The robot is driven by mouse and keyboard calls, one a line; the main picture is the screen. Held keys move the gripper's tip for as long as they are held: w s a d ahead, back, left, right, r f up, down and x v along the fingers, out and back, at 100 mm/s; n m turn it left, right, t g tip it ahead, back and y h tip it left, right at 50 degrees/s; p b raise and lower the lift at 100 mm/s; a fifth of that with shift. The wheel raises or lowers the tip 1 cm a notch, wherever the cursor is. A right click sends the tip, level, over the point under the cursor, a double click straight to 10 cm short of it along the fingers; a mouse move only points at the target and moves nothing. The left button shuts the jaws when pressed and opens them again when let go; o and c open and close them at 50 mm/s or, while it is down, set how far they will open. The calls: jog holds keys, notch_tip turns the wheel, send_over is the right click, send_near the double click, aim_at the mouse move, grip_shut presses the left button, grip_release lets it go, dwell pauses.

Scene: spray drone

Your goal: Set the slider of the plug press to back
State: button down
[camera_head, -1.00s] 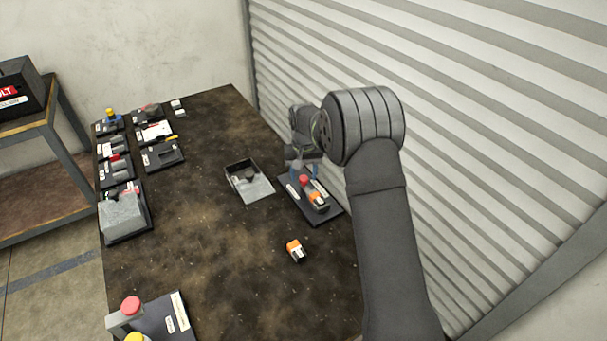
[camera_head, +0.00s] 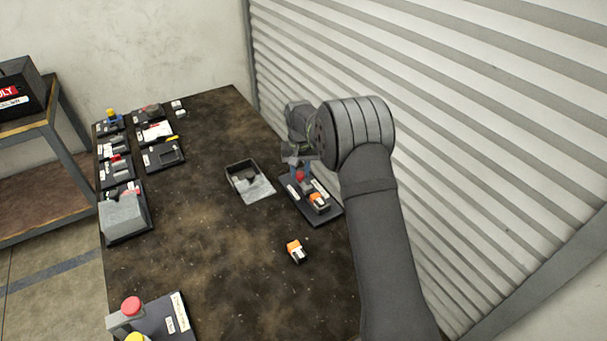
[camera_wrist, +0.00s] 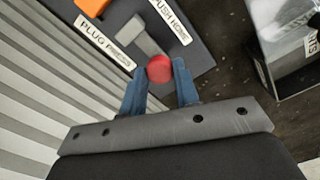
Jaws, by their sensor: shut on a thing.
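The plug press is a dark base plate (camera_head: 325,214) near the shutter wall, at the right side of the table. In the wrist view the red knob (camera_wrist: 160,68) stands at the end of a grey slider bar (camera_wrist: 142,38), between labels reading "PLUG PRESS" and "PUSH HOME". My gripper (camera_wrist: 160,75) is shut on the red knob, with one blue finger at each side. In the head view my arm partly hides the gripper.
A black-rimmed tray (camera_head: 238,167) stands just left of the press. A loose orange block (camera_head: 296,248) lies in front. Several other fixtures line the table's left side, including a grey block (camera_head: 121,216). The striped shutter (camera_head: 480,130) is close on the right. The table's middle is clear.

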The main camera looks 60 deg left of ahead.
jog(key=shift+a+r, duration=0.1)
jog(key=shift+a, duration=1.35)
jog(key=c, duration=1.1)
grip_release()
jog(key=shift+a, duration=0.1)
notch_tip(320, 180, up, 17)
jog(key=shift+r, duration=0.15)
